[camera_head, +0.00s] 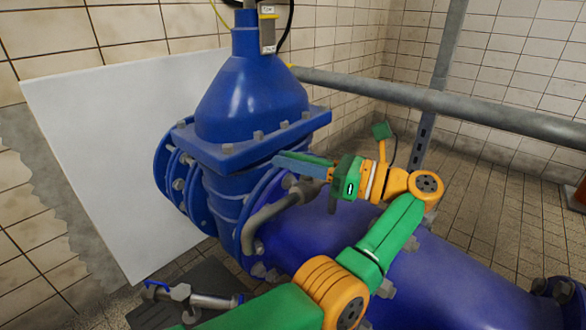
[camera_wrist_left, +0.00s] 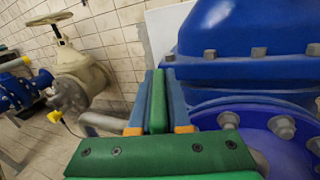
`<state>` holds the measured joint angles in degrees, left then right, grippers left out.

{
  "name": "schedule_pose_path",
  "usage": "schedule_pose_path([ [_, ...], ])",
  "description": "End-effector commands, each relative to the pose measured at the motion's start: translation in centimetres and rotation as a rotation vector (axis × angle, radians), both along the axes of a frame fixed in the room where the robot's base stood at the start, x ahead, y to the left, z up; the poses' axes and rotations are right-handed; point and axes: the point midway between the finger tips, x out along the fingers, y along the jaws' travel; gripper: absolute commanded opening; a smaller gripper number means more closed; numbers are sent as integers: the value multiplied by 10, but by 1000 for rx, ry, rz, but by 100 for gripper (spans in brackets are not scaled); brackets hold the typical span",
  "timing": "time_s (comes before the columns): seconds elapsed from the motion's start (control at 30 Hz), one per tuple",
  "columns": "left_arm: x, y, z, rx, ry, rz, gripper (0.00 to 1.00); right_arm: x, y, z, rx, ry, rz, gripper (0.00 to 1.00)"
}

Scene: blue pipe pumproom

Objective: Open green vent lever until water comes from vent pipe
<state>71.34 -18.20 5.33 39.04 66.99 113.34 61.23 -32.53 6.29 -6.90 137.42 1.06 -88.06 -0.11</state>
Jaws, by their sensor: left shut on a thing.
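The green vent lever (camera_wrist_left: 157,102) lies between the two blue-grey fingers of my left gripper (camera_wrist_left: 158,98) in the left wrist view. The fingers are closed on its sides. In the head view my left gripper (camera_head: 300,166) reaches in above the blue pipe, beside the flange of the big blue valve (camera_head: 250,95); its fingers hide most of the lever there. A grey bent pipe (camera_head: 266,215) runs below the gripper, close to the flange. I see no water in either view. My right gripper is not in view.
A blue main pipe (camera_head: 440,265) runs to the lower right. A grey rail (camera_head: 450,105) crosses behind my arm. A small grey pipe fitting (camera_head: 212,300) is at the lower left. A white panel (camera_head: 120,150) leans on the tiled wall. A beige handwheel valve (camera_wrist_left: 85,70) stands left.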

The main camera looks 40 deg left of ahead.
Motion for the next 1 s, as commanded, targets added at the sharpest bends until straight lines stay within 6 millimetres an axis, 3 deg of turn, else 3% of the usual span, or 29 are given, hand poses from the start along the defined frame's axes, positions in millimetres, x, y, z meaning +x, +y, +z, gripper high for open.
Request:
schedule_pose_path([
  [0.4,-1,-1,0,2,1,25,0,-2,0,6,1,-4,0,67],
  [0.43,-1,-1,0,3,1,25,20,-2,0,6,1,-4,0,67],
  [0.53,-1,-1,0,3,1,24,45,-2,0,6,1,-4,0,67],
  [0.87,-1,0,2,3,1,23,45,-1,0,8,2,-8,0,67],
  [1.0,-1,3,14,1,0,24,45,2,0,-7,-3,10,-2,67],
])
